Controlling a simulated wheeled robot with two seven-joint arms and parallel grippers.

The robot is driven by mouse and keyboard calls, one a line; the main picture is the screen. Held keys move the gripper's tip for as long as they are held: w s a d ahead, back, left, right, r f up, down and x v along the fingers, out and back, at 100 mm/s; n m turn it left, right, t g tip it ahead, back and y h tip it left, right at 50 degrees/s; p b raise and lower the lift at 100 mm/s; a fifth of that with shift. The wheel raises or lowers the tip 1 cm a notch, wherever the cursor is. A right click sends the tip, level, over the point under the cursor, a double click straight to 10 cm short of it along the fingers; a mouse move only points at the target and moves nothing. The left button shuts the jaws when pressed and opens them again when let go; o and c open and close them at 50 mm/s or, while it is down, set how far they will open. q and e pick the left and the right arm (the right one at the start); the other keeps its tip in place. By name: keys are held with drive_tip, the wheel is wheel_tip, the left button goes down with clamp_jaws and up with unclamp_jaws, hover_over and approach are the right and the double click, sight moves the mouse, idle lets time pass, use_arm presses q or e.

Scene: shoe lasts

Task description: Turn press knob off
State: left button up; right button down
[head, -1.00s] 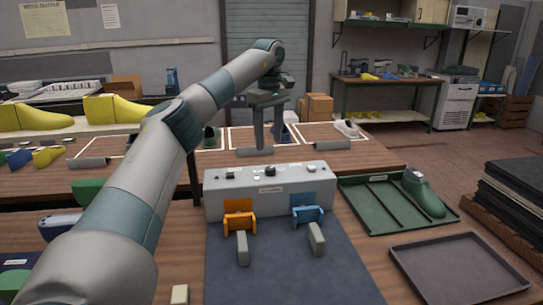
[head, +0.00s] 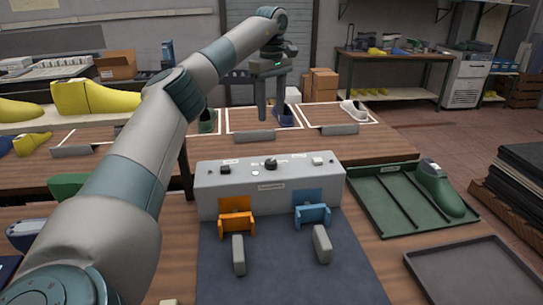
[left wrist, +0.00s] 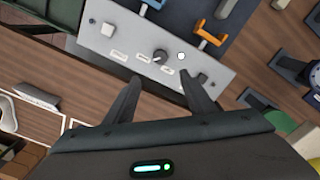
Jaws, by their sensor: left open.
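The press is a grey box (head: 215,195) with an orange clamp (head: 237,222) and a blue clamp (head: 312,213) at its front. On its top a black round knob (head: 271,163) sits between a black switch on the left and a white button on the right. In the left wrist view the knob (left wrist: 159,56) lies ahead of the fingers, with a gap. My left gripper (head: 269,112) hangs pointing down above and behind the box; in the left wrist view its two fingers (left wrist: 163,85) are apart with nothing between them. My right gripper is out of view.
A dark mat (head: 285,270) lies before the press. A green tray (head: 365,212) with a green shoe last (head: 437,190) and an empty grey tray (head: 470,275) stand to the right. Yellow lasts (head: 95,98) stand back left.

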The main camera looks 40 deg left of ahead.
sight(271, 162)
use_arm(q)
drive_tip(key=shift+f, duration=0.1)
wheel_tip(271, 162, down, 17)
drive_tip(key=p, duration=0.4)
drive_tip(key=shift+f+p, duration=0.2)
drive_tip(key=shift+p, duration=0.1)
idle(0.3)
drive_tip(key=c, duration=1)
